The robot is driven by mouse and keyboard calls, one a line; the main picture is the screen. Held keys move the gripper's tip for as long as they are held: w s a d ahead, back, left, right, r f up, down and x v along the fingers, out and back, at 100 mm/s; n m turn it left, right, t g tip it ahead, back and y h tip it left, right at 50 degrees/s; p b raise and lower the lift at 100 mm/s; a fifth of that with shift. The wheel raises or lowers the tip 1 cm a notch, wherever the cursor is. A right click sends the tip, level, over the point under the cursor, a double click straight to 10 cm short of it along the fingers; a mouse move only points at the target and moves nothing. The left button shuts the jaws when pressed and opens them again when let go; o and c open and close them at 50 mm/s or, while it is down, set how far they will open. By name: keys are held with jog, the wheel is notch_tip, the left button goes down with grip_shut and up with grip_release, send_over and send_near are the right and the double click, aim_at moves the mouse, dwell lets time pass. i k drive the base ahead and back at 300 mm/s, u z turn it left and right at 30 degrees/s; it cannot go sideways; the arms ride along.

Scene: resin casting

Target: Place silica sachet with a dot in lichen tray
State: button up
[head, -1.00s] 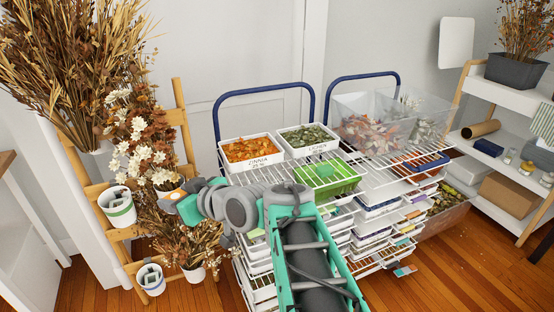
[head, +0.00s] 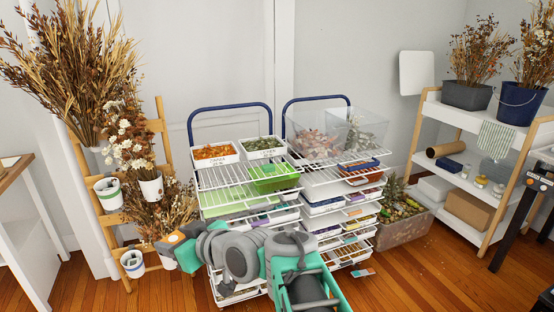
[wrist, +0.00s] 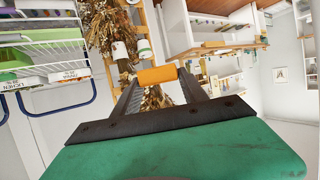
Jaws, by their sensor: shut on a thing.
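The lichen tray (head: 264,155) is a white labelled bin of grey-green lichen on top of the left wire rack. Its upside-down label shows at the left of the wrist view (wrist: 17,85). My gripper (head: 172,241) is left of the rack and well below the tray, apart from it. It is shut on an orange item (wrist: 158,75), which looks like a short roll between the fingertips in the wrist view. No dot shows on it, so I cannot tell whether it is the silica sachet.
The zinnia tray (head: 215,162) stands left of the lichen tray. A green basket (head: 275,187) sits in front on the rack. Clear bins (head: 305,142) stand on the right rack. A wooden ladder stand (head: 163,131) with dried flowers and hanging pots is close behind my gripper.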

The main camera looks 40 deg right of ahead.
aim_at(262, 147)
jog(key=z, duration=0.75)
jog(key=i, duration=1.95)
jog(key=u, duration=0.8)
